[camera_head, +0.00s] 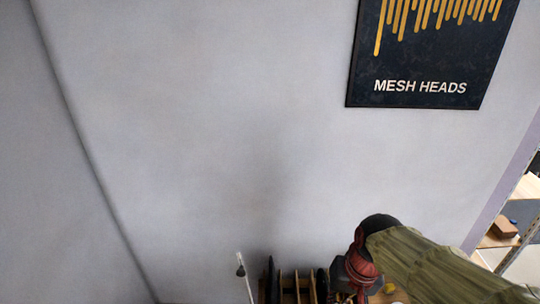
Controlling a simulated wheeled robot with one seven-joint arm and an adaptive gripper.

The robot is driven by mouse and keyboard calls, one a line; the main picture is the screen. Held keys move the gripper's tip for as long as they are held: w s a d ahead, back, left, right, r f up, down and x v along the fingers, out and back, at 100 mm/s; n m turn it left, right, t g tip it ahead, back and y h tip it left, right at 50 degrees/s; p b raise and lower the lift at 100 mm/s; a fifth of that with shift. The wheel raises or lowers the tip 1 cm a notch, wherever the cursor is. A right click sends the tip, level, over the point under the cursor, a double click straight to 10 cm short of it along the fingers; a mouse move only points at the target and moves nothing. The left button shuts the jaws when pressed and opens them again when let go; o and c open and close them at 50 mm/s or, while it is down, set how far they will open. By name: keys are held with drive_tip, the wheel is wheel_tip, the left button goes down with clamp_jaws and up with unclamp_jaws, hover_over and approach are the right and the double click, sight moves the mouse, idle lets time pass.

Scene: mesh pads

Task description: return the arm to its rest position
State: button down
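My gripper is not in the head camera view, and no part of my arm can be made out for sure. The pose of my arm cannot be told from this frame. The view is mostly a pale grey wall (200,130).
A dark poster (430,60) reading "MESH HEADS" hangs upper right. An olive, ribbed, cloth-like shape (425,265) with red and dark parts stands lower right; what it is is unclear. A wooden rack (297,290) with dark upright items is at the bottom edge. Shelving (515,245) stands at the right.

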drive_tip(key=s+d+f+n+t+h+b, duration=0.1)
drive_tip(key=s+d+t+b, duration=0.3)
drive_tip(key=b, duration=0.5)
drive_tip(key=shift+s+f+b, duration=0.4)
drive_tip(key=shift+s, duration=0.7)
drive_tip(key=c, duration=2.6)
unclamp_jaws()
